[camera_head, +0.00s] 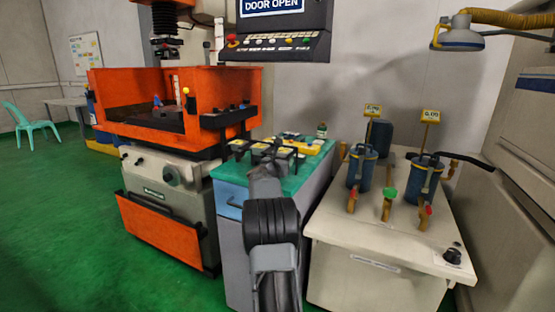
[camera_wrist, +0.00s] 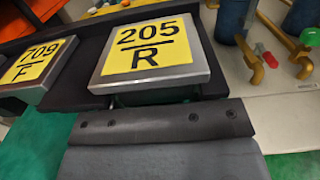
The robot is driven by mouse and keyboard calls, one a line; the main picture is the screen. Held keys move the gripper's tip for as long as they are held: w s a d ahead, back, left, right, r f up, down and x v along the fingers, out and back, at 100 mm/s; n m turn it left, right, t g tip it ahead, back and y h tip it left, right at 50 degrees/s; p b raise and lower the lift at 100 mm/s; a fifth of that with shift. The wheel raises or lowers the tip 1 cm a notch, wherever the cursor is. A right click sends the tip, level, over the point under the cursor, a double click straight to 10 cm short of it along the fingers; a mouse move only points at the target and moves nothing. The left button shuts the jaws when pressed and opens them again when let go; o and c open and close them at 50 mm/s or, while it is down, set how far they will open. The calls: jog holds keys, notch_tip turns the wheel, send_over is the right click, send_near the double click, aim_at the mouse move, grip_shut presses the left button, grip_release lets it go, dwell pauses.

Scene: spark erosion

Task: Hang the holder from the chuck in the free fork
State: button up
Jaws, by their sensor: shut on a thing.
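My gripper (camera_head: 264,163) reaches over the rack on the teal-topped cabinet. In the wrist view a dark grey finger bar (camera_wrist: 165,122) lies against the near side of a metal holder (camera_wrist: 152,87) labelled 205 R, and my gripper is shut on it. The grip itself is mostly hidden under the holder's top plate. The holder looks level, with the black rack (camera_wrist: 72,100) close around it. I cannot tell whether it rests in a fork. A second holder (camera_wrist: 38,68), labelled 709 F, sits to its left. The chuck (camera_head: 166,46) hangs above the orange tank, too small to read clearly.
The orange machine tank (camera_head: 150,132) stands left of the cabinet (camera_head: 232,197). A small bottle (camera_head: 322,130) is at the cabinet's back. Right of it, a pale bench (camera_head: 375,225) carries blue canisters (camera_head: 361,168) and brass pipes. A control panel (camera_head: 275,42) hangs above.

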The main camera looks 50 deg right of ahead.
jog(key=shift+s+d+r+b, duration=0.25)
jog(key=shift+r+b, duration=0.2)
jog(key=shift+r, duration=0.15)
dwell(0.5)
jog(key=o, duration=1.3)
jog(key=shift+o, duration=0.3)
jog(key=shift+f, duration=0.15)
jog(key=shift+o, duration=1.4)
jog(key=shift+f+b, duration=0.25)
jog(key=shift+b, duration=0.1)
